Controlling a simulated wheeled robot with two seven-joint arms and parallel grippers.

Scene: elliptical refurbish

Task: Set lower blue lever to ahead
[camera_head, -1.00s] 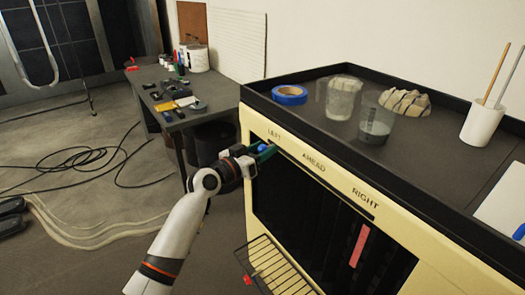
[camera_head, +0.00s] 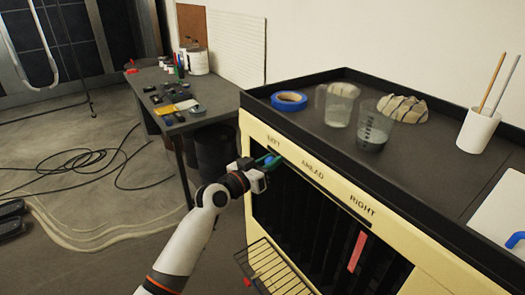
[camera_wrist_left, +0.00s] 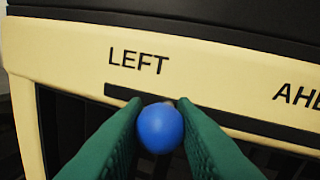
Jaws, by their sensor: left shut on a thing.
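The blue lever's round knob (camera_wrist_left: 160,128) sits between the green fingers of my left gripper (camera_wrist_left: 160,135) in the left wrist view. The gripper is shut on the knob, just below the LEFT label (camera_wrist_left: 138,61). In the head view the gripper (camera_head: 268,160) is at the left end of the dark slot (camera_head: 318,181) in the cream cabinet front (camera_head: 285,147). The AHEAD label (camera_head: 312,168) is to the right of the gripper, and the RIGHT label (camera_head: 362,206) is further right. My right gripper does not show.
A red lever (camera_head: 356,252) stands lower right in the cabinet's dark opening. A wire rack (camera_head: 272,268) juts out below. A blue tape roll (camera_head: 289,100), beakers (camera_head: 375,125) and a white cup (camera_head: 478,130) stand on the cabinet top. A cluttered table (camera_head: 200,116) is behind left.

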